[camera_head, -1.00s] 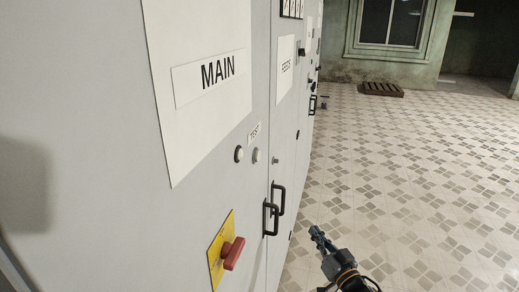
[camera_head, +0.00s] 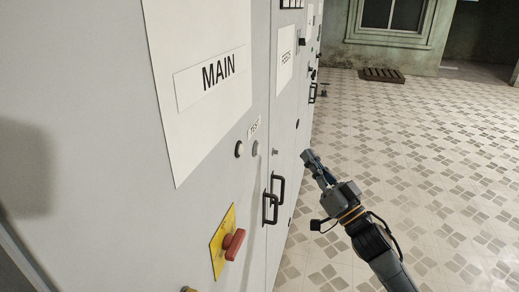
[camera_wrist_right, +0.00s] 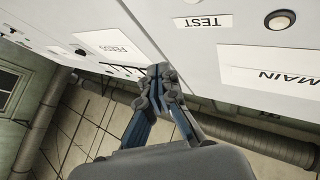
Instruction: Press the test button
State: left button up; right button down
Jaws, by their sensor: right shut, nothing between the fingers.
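The TEST label (camera_head: 254,128) is on the grey cabinet front in the head view. Just below it is a round pale button (camera_head: 255,148), and to its left is a white button with a dark ring (camera_head: 239,149). In the wrist view the TEST label (camera_wrist_right: 203,22) appears upside down, with the dark-ringed button (camera_wrist_right: 280,19) to its right. My right gripper (camera_head: 308,156) is shut and empty, to the right of the buttons and apart from them. Its closed fingertips (camera_wrist_right: 160,70) also show in the wrist view. My left gripper is not visible.
A red rotary handle on a yellow plate (camera_head: 218,250) sticks out below the buttons. Black door handles (camera_head: 278,190) protrude between the buttons and my right arm. A MAIN sign (camera_head: 219,70) is at upper left. Open tiled floor (camera_head: 440,150) lies to the right.

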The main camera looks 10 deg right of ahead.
aim_at(256, 149)
jog(key=w+a+b, duration=0.1)
jog(key=w+a, duration=0.2)
jog(key=a, duration=0.5)
jog(key=shift+w, duration=0.2)
jog(key=shift+a, duration=0.15)
dwell(1.2)
jog(key=shift+w+a, duration=0.15)
jog(key=shift+a, duration=0.15)
jog(key=shift+w+a, duration=0.15)
jog(key=shift+a, duration=0.3)
dwell(0.7)
dwell(0.4)
jog(key=shift+s+d, duration=0.35)
jog(key=shift+d, duration=0.45)
